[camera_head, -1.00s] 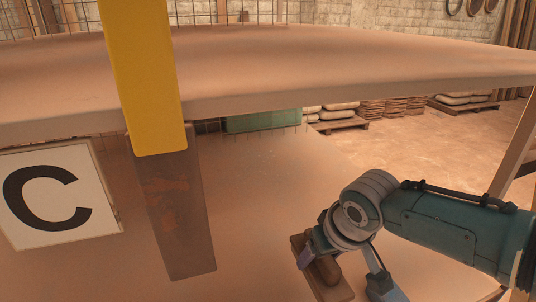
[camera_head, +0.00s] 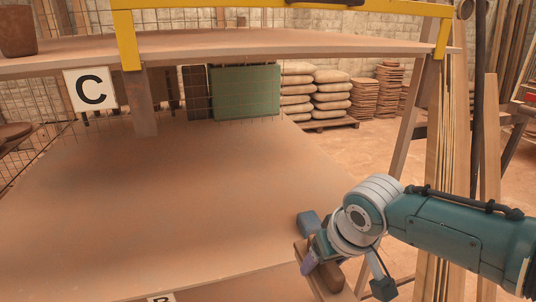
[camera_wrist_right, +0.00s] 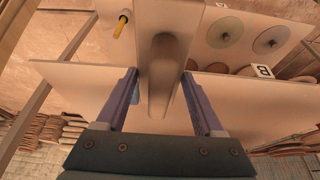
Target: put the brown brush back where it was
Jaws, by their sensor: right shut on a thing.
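The brown brush (camera_head: 328,275) is in my right gripper (camera_head: 316,262) at the lower right of the head view, by the right front part of the lower shelf. In the right wrist view the brush (camera_wrist_right: 165,60) stretches away between the two fingers of the same gripper (camera_wrist_right: 160,80), which is shut on it. The arm hides part of the brush in the head view. My left gripper is not in view.
The lower shelf board (camera_head: 170,210) has a wide bare surface. Sign C (camera_head: 90,89) hangs from the upper shelf (camera_head: 250,43); a yellow frame (camera_head: 127,40) crosses it. Wooden posts (camera_head: 450,150) stand right. Discs (camera_wrist_right: 225,32) and sign B (camera_wrist_right: 263,71) show in the wrist view.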

